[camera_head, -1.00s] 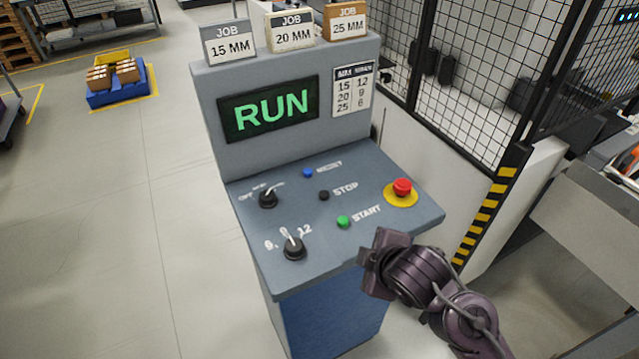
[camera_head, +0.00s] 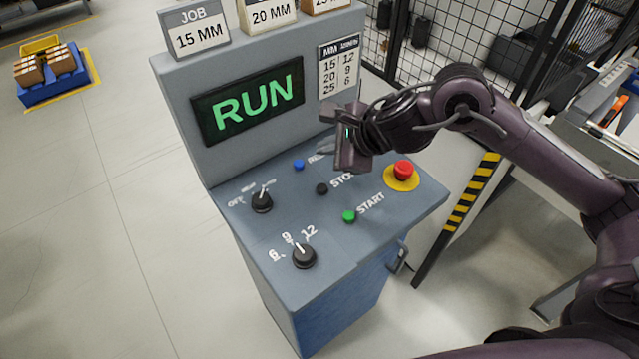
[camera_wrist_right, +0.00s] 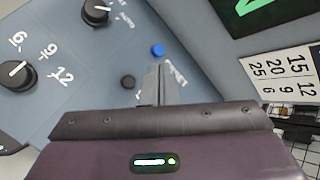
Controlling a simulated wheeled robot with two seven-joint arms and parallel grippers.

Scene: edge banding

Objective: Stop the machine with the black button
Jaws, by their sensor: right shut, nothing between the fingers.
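The black STOP button (camera_head: 321,189) sits on the sloped grey console panel (camera_head: 285,225), between the blue RESET button (camera_head: 299,165) and the green START button (camera_head: 349,216). It also shows in the wrist view (camera_wrist_right: 127,82), just left of the fingers. My right gripper (camera_head: 326,147) is above the panel, over the RESET label, which it partly covers. Its fingers (camera_wrist_right: 158,83) are shut and empty, apart from the black button in the picture. The display (camera_head: 248,104) reads RUN in green. My left gripper is not in view.
A red emergency button (camera_head: 403,170) on a yellow base is at the panel's right. Two black knobs, the upper one (camera_head: 262,201) and the lower one (camera_head: 304,256), are at the left. JOB cards stand on top of the console. A mesh fence (camera_head: 450,45) is behind it.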

